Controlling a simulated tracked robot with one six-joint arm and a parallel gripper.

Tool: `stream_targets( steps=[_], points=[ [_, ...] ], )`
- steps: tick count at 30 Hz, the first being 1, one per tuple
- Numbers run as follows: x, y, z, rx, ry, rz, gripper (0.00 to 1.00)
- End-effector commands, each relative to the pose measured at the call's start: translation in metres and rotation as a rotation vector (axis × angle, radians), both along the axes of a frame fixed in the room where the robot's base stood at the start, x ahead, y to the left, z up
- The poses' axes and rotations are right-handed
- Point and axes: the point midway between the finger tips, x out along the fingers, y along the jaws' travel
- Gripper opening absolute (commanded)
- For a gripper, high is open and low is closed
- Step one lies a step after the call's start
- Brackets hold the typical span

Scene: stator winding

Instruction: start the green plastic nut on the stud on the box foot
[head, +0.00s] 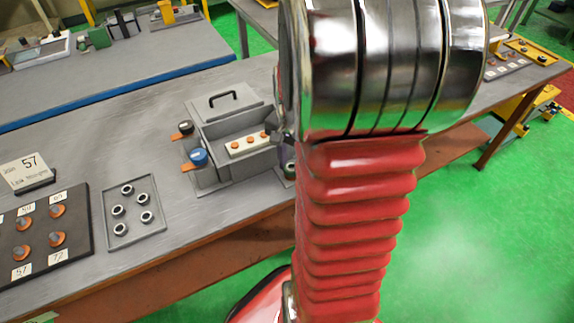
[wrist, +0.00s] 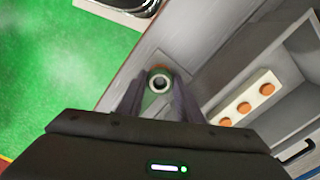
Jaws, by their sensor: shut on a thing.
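The green nut (wrist: 160,70) is between my gripper's (wrist: 158,92) two dark fingers in the wrist view. The fingers are shut on it. A pale ring with a dark centre shows inside the green rim; I cannot tell whether this is the stud's end or part of the nut. The nut is over the grey foot strip beside the box wall. In the head view the grey box (head: 228,135) stands on the bench, and a green bit (head: 290,171) shows at its right foot, partly behind my arm. The stud itself cannot be made out.
A white terminal strip with orange studs (wrist: 248,98) lies inside the box, right of my fingers. Blue (head: 198,157) and black (head: 185,127) knobs stand at the box's left. A tray of several metal nuts (head: 134,212) lies further left. Green floor is beyond the bench edge.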

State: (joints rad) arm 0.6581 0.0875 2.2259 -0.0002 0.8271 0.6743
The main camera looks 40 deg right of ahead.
Motion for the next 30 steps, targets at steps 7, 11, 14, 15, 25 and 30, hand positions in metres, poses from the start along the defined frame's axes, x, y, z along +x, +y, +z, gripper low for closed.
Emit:
stream_targets(
  steps=[7, 11, 14, 15, 25, 30],
  points=[
    [-0.0012, 0.0010, -0.0022, 0.003, 0.004, -0.007, 0.12],
    [-0.0011, 0.0012, -0.0023, 0.003, 0.004, -0.065, 0.12],
    [-0.0011, 0.0012, -0.0025, 0.003, 0.005, -0.139, 0.12],
    [-0.0011, 0.0012, -0.0026, 0.003, 0.005, -0.169, 0.12],
    [-0.0009, 0.0013, -0.0030, 0.003, 0.005, -0.419, 0.12],
    [-0.0009, 0.0014, -0.0032, 0.003, 0.005, -0.531, 0.12]
  ],
)
